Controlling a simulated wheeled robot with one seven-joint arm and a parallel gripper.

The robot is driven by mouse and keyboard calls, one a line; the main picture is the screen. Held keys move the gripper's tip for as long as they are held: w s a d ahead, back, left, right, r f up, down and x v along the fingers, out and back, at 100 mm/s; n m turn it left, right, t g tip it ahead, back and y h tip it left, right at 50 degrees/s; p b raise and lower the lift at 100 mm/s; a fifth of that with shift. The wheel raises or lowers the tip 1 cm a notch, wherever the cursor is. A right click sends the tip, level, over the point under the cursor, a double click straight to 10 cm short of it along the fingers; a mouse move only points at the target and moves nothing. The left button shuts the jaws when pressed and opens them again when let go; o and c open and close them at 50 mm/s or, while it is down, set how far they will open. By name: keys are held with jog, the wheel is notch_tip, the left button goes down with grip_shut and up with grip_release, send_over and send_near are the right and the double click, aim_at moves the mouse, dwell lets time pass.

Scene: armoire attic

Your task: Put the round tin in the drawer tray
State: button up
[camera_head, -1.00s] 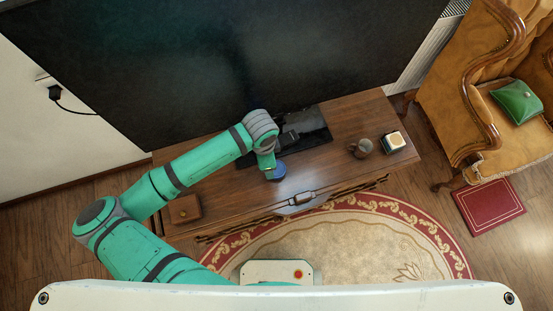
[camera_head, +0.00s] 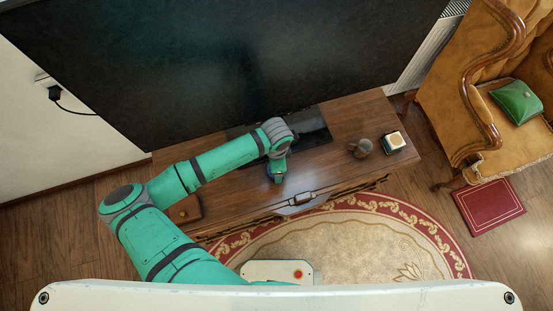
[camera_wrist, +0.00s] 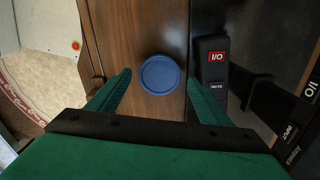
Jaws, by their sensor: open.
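The round tin shows in the wrist view as a blue disc (camera_wrist: 160,74) on the brown wooden cabinet top. In the head view it is mostly hidden under my gripper (camera_head: 278,176). My gripper is open, pointing down over the tin, with one green finger on each side of it in the wrist view (camera_wrist: 160,80). Gaps show between the fingers and the tin. A grey piece (camera_head: 300,203) sticks out from the cabinet's front edge, right of and below my gripper; it may be the drawer tray, but I cannot see inside it.
A black remote (camera_wrist: 212,65) lies close beside the right finger. A large dark screen (camera_head: 220,70) stands behind. A brown pot (camera_head: 361,148) and a small cream block (camera_head: 393,142) stand at right on the cabinet (camera_head: 335,165); a wooden box (camera_head: 184,209) stands at left.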

jog(key=shift+f, duration=1.25)
jog(key=c, duration=1.1)
